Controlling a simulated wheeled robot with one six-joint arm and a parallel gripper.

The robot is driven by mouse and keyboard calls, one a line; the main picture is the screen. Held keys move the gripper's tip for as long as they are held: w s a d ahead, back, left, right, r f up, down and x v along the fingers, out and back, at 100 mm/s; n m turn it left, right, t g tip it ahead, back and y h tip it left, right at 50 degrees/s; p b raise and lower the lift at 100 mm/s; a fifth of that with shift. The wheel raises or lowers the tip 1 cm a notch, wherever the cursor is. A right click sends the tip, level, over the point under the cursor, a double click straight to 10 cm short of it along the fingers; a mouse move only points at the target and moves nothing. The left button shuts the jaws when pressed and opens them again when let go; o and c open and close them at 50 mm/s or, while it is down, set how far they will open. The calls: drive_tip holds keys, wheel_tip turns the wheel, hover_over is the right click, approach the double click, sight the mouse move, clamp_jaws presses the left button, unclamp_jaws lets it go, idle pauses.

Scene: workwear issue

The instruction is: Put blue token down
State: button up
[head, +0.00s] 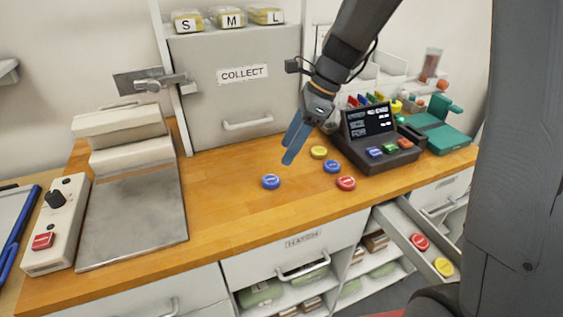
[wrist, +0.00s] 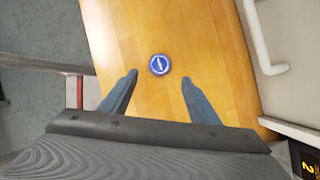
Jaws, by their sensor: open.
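A round blue token (head: 271,181) lies flat on the wooden counter (head: 225,210), left of my gripper in the head view. It also shows in the wrist view (wrist: 160,65), ahead of and centred between my fingertips. My gripper (head: 291,150) has blue fingers, points down and is empty above the counter. In the wrist view its two fingers (wrist: 158,80) stand wide apart, with the token not between their pads. A second blue token (head: 331,167) lies further right on the counter, close to a yellow token (head: 319,152) and a red token (head: 346,183).
A black terminal (head: 370,130) with coloured keys and a teal device (head: 440,130) stand at the right. A metal-plated press (head: 130,200) stands at the left. A COLLECT locker (head: 240,95) is behind. An open drawer (head: 405,230) below holds a red and a yellow token.

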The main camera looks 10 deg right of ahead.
drive_tip(key=s+d+f+n+h, duration=0.2)
drive_tip(key=s+d+f+n, duration=0.1)
drive_tip(key=s+d+n, duration=0.2)
drive_tip(key=s+d+f+n+t+h, duration=0.1)
drive_tip(key=s+d+f+n+h, duration=0.2)
drive_tip(key=s+n, duration=0.7)
drive_tip(key=d+n, duration=0.2)
drive_tip(key=n, duration=0.2)
drive_tip(key=shift+s+d+n, duration=0.2)
drive_tip(key=shift+n, duration=0.1)
